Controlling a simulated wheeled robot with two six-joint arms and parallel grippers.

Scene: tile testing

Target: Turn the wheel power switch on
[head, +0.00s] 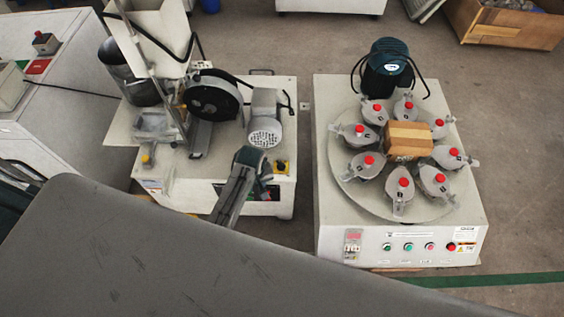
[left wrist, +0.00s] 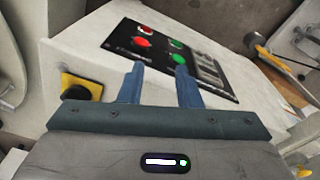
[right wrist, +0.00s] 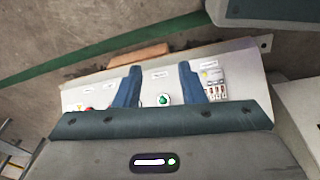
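The left machine has a black wheel (head: 213,97) on top and a yellow switch with a black knob (head: 282,167) at its front; the switch also shows in the left wrist view (left wrist: 82,87). A black panel (left wrist: 205,72) on that machine carries a red button (left wrist: 142,42) and green buttons. I cannot tell which control is the wheel power switch. My left gripper (head: 266,189) is open and empty, with its fingers (left wrist: 158,75) pointing at the panel. My right gripper (right wrist: 158,75) is open and empty, facing the right machine's front, with a green button (right wrist: 163,100) between its fingers in view.
The right machine's round table (head: 350,190) holds several grey pots with red knobs around a cardboard box (head: 408,140). Its front has a row of buttons (head: 430,246). A grey motor (head: 265,122) stands beside the wheel. A narrow floor gap separates the machines.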

